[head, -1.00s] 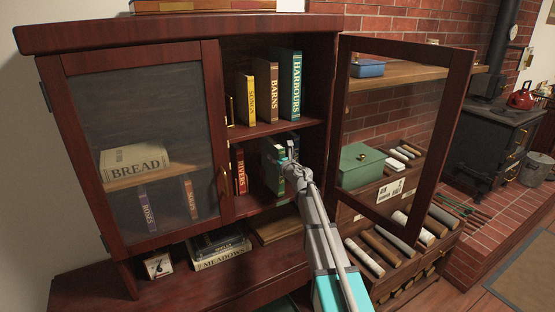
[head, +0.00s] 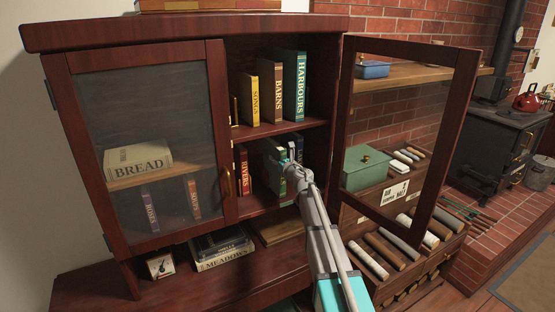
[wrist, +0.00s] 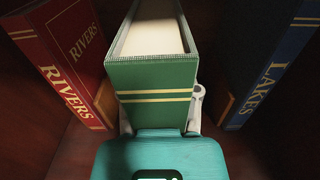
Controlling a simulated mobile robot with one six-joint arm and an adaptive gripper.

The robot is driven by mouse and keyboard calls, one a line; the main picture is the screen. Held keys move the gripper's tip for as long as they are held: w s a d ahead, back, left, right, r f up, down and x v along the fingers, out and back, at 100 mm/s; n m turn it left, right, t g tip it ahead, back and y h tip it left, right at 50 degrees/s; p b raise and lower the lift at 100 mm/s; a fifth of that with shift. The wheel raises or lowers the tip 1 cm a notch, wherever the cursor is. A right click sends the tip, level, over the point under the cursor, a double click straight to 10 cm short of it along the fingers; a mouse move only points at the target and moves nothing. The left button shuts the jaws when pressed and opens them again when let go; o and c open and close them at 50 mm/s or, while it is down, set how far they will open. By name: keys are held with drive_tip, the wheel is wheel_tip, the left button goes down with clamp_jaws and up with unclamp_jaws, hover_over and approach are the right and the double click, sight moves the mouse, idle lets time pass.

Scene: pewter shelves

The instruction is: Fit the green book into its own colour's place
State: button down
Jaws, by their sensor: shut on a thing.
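The green book (wrist: 152,88) has gold bands on its spine and is held upright between my gripper's fingers in the wrist view. In the head view the green book (head: 272,160) is on the lower shelf behind the open door side, partly hidden by my gripper (head: 291,167). My gripper (wrist: 160,120) is shut on its spine end. The red RIVERS book (wrist: 62,55) stands to its left, and the dark blue LAKES book (wrist: 268,60) stands to its right. Gaps show on both sides of the green book.
On the shelf above stand the yellow SONGS (head: 248,98), brown BARNS (head: 271,90) and teal HARBOURS (head: 294,84) books. The glass door (head: 462,130) on the right hangs open beside my arm. The left glass door (head: 150,150) is shut.

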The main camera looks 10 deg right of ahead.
drive_tip(key=shift+c, duration=1.2)
unclamp_jaws()
drive_tip(key=shift+s+d, duration=0.1)
drive_tip(key=v, duration=1.2)
drive_tip(key=shift+r, duration=0.1)
